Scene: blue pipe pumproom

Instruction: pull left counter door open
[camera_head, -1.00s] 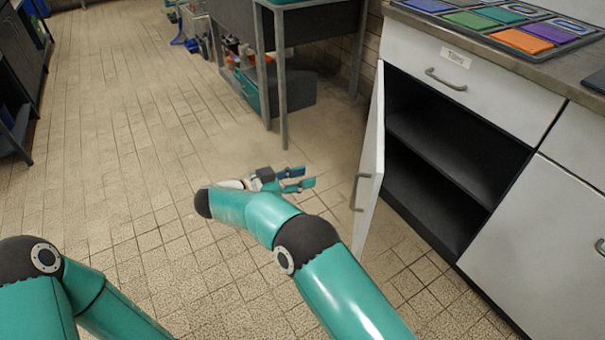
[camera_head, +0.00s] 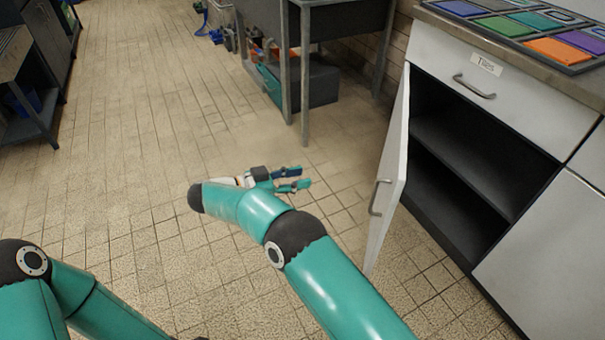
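The left counter door (camera_head: 391,182) is white and stands swung open, showing the dark, empty shelves of the cabinet (camera_head: 462,165). Its metal handle (camera_head: 378,197) is on the door's face, turned to the left. My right gripper (camera_head: 305,178) is to the left of the door, apart from the handle. Its two fingers are spread with a gap between them, and nothing is in it. My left arm shows at the lower left, but its gripper is out of view.
Above the cabinet is a closed drawer (camera_head: 497,86) labelled "Tiles". Coloured tiles (camera_head: 503,26) lie on the countertop. A closed door (camera_head: 555,262) is to the right. A metal-legged table (camera_head: 303,75) stands behind. The tiled floor (camera_head: 110,170) at left is clear.

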